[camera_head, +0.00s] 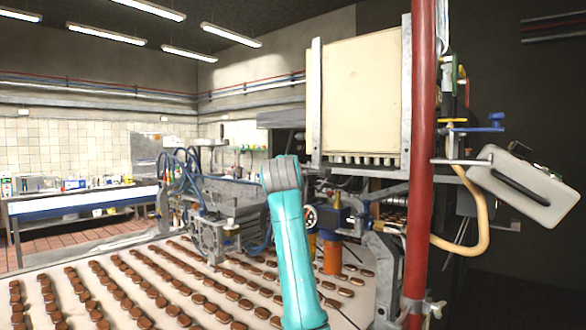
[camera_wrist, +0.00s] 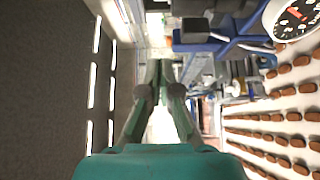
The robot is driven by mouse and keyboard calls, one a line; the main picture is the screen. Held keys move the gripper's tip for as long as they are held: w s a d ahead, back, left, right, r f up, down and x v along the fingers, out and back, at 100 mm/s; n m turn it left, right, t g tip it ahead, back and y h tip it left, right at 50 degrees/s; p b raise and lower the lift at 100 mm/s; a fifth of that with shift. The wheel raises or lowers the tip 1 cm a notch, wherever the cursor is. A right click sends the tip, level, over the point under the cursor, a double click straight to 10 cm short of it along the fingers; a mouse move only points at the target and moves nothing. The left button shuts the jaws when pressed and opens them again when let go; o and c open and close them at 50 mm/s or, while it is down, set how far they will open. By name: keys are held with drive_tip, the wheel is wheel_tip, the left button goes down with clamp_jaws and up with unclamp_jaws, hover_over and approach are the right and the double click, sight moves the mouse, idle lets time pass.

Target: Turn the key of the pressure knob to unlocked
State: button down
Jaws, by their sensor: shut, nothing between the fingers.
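My gripper (camera_wrist: 160,68) shows in the wrist view with its two dark green fingers together at the tips and nothing between them. In the head view my teal arm stands in front of the machine and the gripper cannot be made out. A round pressure gauge (camera_head: 310,217) with a pale rim sits just right of my arm, above orange cylinders (camera_head: 331,257). The gauge (camera_wrist: 292,17) also shows at the top right of the wrist view, apart from my fingers. I cannot clearly make out the knob's key or its position in either view.
A conveyor (camera_head: 30,282) with rows of brown biscuits runs along the front left. A red vertical pipe (camera_head: 421,150) and a yellow hose (camera_head: 480,215) stand to the right. Blue and dark machine parts (camera_wrist: 235,45) lie right of my fingertips in the wrist view.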

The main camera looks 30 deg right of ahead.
sight(309, 165)
drive_tip(key=w+d, duration=0.4)
drive_tip(key=d, duration=0.3)
drive_tip(key=shift+w+d, duration=0.35)
drive_tip(key=shift+d+f, duration=0.1)
drive_tip(key=shift+d, duration=0.1)
